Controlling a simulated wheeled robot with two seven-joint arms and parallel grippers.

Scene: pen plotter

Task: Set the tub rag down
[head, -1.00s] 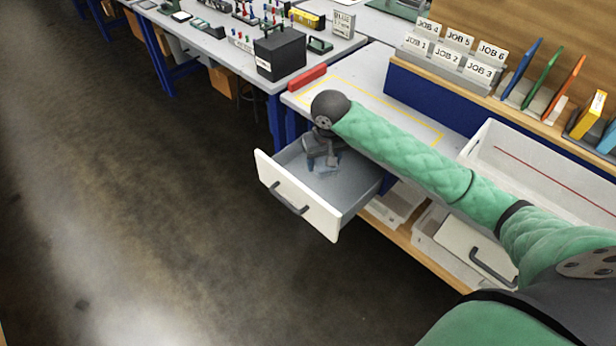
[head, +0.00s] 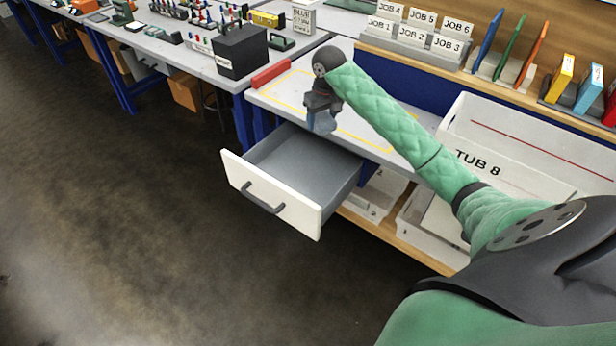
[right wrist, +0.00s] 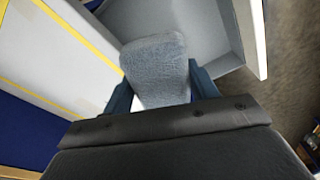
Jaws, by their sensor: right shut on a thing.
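The tub rag (right wrist: 157,68) is a blue-grey cloth. In the right wrist view it sits between the two blue fingertips of my right gripper (right wrist: 160,95), which is shut on it. In the head view the right gripper (head: 322,112) holds the rag (head: 321,123) above the bench top near its front edge, just behind the open drawer. The bench top (head: 282,93) is light grey with a yellow outlined rectangle. My left gripper is not in view.
The white-fronted drawer (head: 270,200) stands open and looks empty. A red block (head: 270,75) lies at the bench's left corner. A white bin marked TUB 8 (head: 500,150) stands to the right. Job cards (head: 415,33) stand behind. The yellow outlined area is largely clear.

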